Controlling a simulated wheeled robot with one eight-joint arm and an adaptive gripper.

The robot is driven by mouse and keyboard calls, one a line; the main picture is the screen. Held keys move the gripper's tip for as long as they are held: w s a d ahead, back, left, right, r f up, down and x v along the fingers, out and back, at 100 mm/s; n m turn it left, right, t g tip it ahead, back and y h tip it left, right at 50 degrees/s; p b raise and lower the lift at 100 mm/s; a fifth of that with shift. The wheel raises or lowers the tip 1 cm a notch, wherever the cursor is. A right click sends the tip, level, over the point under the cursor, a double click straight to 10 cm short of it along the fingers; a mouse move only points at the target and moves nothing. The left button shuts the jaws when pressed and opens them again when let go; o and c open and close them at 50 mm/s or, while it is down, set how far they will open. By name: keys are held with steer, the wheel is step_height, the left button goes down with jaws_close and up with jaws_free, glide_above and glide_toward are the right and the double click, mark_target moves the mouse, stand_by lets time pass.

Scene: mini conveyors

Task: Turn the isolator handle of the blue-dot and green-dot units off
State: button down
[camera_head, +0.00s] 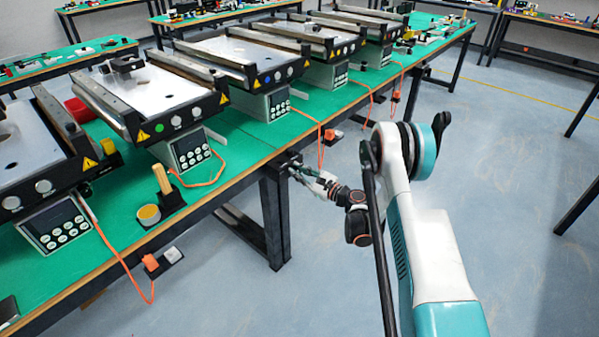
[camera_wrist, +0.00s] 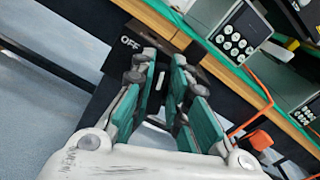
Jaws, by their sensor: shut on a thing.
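The green-dot unit (camera_head: 150,97) is a mini conveyor on the green bench, with a green dot (camera_head: 159,128) on its front. The blue-dot unit (camera_head: 225,56) stands to its right, with a blue dot (camera_head: 267,80). My gripper (camera_head: 293,166) is at the bench's front edge, below and slightly right of the blue-dot unit. In the wrist view my gripper (camera_wrist: 163,66) has its fingers close together against a black plate (camera_wrist: 103,86) marked OFF. It is shut on the isolator handle, mostly hidden between the fingers. Its exact angle cannot be told.
Orange cables (camera_head: 322,150) hang over the bench edge, with an orange plug (camera_head: 330,135) right of my gripper. A bench leg (camera_head: 273,215) stands below. A yellow block (camera_head: 162,180) and a round yellow-topped piece (camera_head: 149,214) sit near the front edge. Open floor lies right.

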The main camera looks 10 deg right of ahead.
steer(key=n, duration=0.4)
steer(key=f+n, duration=0.1)
steer(key=n, duration=0.4)
steer(key=a+n, duration=0.1)
steer(key=n, duration=0.3)
steer(key=shift+s+f+n, duration=0.3)
steer(key=shift+s+f, duration=0.1)
steer(key=c, duration=1.6)
jaws_free()
steer(key=shift+o, duration=0.2)
steer(key=shift+r, duration=0.15)
